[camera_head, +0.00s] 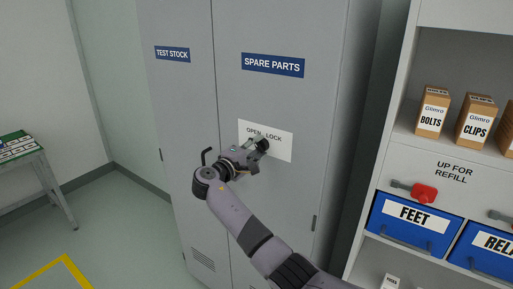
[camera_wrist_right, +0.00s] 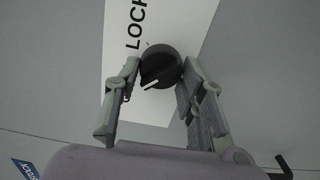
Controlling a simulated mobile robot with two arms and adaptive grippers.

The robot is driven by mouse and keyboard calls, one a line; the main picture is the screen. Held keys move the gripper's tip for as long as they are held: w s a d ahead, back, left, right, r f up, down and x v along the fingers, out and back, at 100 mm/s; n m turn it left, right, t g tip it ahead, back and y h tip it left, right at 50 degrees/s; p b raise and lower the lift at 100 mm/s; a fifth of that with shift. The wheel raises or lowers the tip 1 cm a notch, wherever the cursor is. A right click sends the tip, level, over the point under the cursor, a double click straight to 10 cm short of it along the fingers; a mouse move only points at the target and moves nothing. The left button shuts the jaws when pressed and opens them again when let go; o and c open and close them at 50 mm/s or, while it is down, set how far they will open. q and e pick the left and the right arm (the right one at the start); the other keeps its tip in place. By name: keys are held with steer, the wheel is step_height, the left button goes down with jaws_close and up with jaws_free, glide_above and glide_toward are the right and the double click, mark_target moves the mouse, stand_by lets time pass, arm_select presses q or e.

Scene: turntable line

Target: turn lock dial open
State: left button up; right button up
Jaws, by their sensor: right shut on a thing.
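The lock dial (camera_wrist_right: 159,66) is a round black knob with a white pointer line, set on a white label plate (camera_head: 280,147) on the grey cabinet door under the SPARE PARTS sign. The plate reads OPEN and LOCK. My right gripper (camera_head: 262,146) is at the dial and hides most of it in the head view. In the wrist view my right gripper (camera_wrist_right: 158,75) has one finger on each side of the dial, shut on it. The white line points down and left in that view, away from the word LOCK. My left gripper is not in view.
The grey cabinet (camera_head: 180,110) also has a TEST STOCK door. A shelf unit at right holds boxes of bolts (camera_head: 432,111) and clips (camera_head: 475,121), with blue bins (camera_head: 412,222) below. A table (camera_head: 22,160) stands at far left. The floor between is clear.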

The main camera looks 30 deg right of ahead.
steer(key=o, duration=1.1)
steer(key=shift+w, duration=0.1)
steer(key=shift+a, duration=0.1)
steer(key=v, duration=1.2)
